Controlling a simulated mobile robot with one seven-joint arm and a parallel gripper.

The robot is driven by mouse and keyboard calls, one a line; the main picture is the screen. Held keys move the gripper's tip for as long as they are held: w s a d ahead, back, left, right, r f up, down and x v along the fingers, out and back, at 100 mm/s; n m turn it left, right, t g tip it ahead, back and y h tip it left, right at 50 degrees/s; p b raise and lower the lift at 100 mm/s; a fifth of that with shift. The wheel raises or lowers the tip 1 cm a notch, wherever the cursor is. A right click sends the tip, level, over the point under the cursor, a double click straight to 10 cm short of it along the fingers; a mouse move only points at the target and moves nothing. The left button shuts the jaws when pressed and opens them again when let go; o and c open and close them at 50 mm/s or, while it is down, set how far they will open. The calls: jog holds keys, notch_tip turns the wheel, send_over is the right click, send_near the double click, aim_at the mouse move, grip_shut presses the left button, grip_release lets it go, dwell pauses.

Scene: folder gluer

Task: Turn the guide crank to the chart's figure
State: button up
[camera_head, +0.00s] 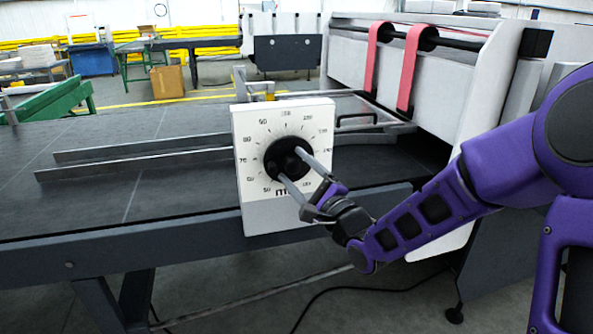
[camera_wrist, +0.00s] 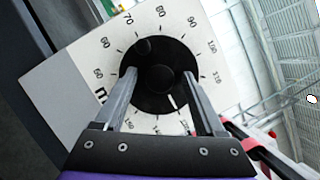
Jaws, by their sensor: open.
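The guide crank (camera_head: 283,150) is a round black disc on the front of a white scale box (camera_head: 250,215), with numbers around it. In the wrist view the crank (camera_wrist: 160,95) shows a raised round knob near its rim at upper left and a white pointer line toward lower right. My gripper (camera_head: 291,167) is open at the crank's face, its two fingers on either side of the crank's middle. In the wrist view the fingertips of my gripper (camera_wrist: 159,74) lie over the disc's left and right edges; I cannot tell whether they touch. I see no chart.
The scale box stands at the front edge of a dark machine table (camera_head: 130,205). Metal guide rails (camera_head: 120,162) lie behind it at left. The machine's white side with red belts (camera_head: 409,70) rises at right. A cable lies on the floor below.

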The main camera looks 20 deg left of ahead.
grip_shut()
jog(key=shift+r+n+p, duration=0.1)
jog(key=shift+n+p, duration=0.2)
jog(key=shift+n, duration=0.1)
